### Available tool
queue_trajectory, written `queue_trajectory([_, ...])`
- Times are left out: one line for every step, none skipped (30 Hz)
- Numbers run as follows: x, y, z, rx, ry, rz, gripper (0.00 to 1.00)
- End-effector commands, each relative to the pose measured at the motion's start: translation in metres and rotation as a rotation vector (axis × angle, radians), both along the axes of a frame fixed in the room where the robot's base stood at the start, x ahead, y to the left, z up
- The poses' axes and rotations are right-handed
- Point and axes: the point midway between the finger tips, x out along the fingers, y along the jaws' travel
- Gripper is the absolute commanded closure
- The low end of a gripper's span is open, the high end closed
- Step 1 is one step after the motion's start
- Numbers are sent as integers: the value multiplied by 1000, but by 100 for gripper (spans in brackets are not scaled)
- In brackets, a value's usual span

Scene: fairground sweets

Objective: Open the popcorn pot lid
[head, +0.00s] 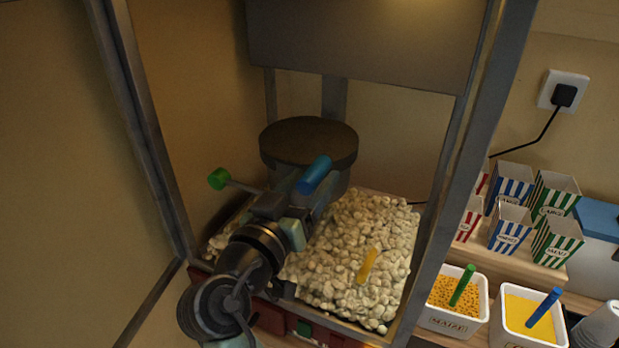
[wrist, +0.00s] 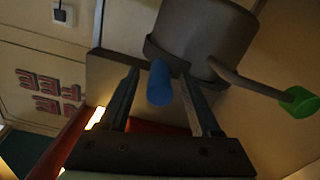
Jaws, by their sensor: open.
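The popcorn pot (head: 335,178) hangs inside the glass-sided cabinet, with its dark round lid (head: 308,138) lying flat on top. A blue handle (head: 316,174) sticks out from the front of the pot, and a green knob (head: 219,179) on a rod is at the left. My gripper (head: 303,192) is in front of the pot, below the lid. In the wrist view the pot (wrist: 207,38) is above, the blue handle (wrist: 160,84) shows between my open fingers, with gaps on both sides, and the green knob (wrist: 299,102) is at the right. Whether the fingers touch the handle is unclear.
Popcorn (head: 350,250) heaps below the pot, with a yellow-handled tool (head: 369,265) in it. Cabinet posts (head: 455,160) stand at both sides. Outside right are striped cartons (head: 510,228), a maize tub (head: 457,320) and another tub (head: 531,340).

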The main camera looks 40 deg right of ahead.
Motion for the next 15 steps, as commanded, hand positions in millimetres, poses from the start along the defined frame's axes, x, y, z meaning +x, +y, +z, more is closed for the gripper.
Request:
queue_trajectory([0,0,0,0,0,0,36])
queue_trajectory([0,0,0,0,0,0,36])
queue_trajectory([0,0,0,0,0,0,36])
queue_trajectory([0,0,0,0,0,0,38])
queue_trajectory([0,0,0,-1,0,0,43])
queue_trajectory([0,0,0,-1,0,0,50])
queue_trajectory([0,0,0,-1,0,0,56])
queue_trajectory([0,0,0,-1,0,0,61])
queue_trajectory([0,0,0,-1,0,0,68])
queue_trajectory([0,0,0,-1,0,0,74])
queue_trajectory([0,0,0,-1,0,0,79])
queue_trajectory([0,0,0,-1,0,0,86])
queue_trajectory([0,0,0,-1,0,0,92])
queue_trajectory([0,0,0,-1,0,0,97])
queue_trajectory([0,0,0,-1,0,0,100])
